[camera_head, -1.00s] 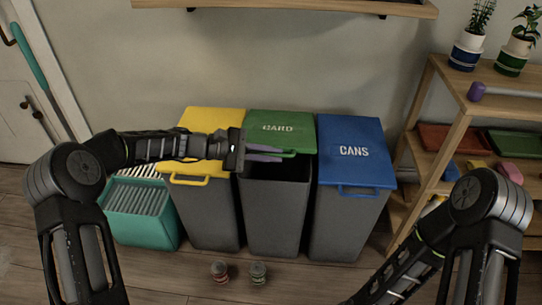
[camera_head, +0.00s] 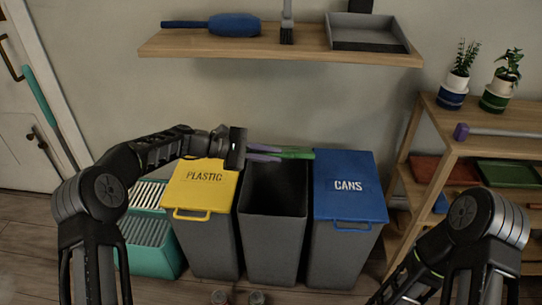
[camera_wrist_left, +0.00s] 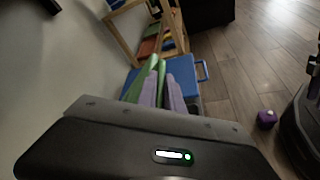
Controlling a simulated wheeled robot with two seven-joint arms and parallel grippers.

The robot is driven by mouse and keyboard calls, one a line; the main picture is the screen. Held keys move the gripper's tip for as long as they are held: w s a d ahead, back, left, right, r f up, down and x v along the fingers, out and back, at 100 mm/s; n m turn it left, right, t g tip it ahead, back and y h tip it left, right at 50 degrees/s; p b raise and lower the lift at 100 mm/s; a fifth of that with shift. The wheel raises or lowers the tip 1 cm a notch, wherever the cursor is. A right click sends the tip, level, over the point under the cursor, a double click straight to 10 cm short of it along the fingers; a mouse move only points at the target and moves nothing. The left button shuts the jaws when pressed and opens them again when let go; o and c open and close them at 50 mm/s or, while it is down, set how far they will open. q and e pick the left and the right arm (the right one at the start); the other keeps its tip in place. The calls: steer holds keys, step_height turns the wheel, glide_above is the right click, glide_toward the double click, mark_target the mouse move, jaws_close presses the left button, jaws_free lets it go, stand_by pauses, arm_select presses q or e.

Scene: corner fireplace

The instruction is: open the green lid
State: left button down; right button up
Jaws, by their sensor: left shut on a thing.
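The green lid (camera_head: 299,154) is raised at the back of the middle grey bin and shows nearly edge-on in the head view. The middle bin (camera_head: 273,222) has its mouth uncovered and looks dark inside. My left gripper (camera_head: 276,153), with purple fingers, is shut on the lid above the bin's left back side. In the left wrist view the purple fingers (camera_wrist_left: 159,92) lie against the green lid (camera_wrist_left: 146,78). The exact grip point is partly hidden. My right arm is at the lower right, with its gripper out of view.
A yellow PLASTIC lid (camera_head: 205,186) is shut on the left bin, a blue CANS lid (camera_head: 349,184) on the right bin. A wall shelf (camera_head: 280,48) hangs above. A wooden rack (camera_head: 440,120) stands at the right, a teal crate (camera_head: 150,240) at the left.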

arm_select(q)
steer(key=c, duration=1.5)
jaws_free()
steer(key=shift+a, duration=0.1)
steer(key=v, duration=0.7)
steer(key=shift+a+p, duration=0.3)
